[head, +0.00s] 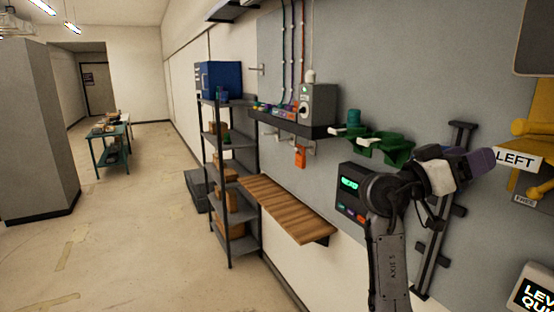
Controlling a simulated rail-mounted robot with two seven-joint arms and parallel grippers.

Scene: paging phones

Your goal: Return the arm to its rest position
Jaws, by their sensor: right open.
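My right arm rises from the bottom right of the head view and bends in front of the grey wall panel. My right gripper (350,137) has dark green fingers with pale tips, pointing left. It is open, with nothing seen between the fingers, near the right end of the dark wall shelf (295,124). I cannot tell how far it is from the shelf. My left gripper is not in view.
A dark box with a lit green display (349,184) is partly behind my arm. A wooden ledge (285,208) juts out below. Yellow equipment (535,128) with a LEFT label (515,159) is at the right edge.

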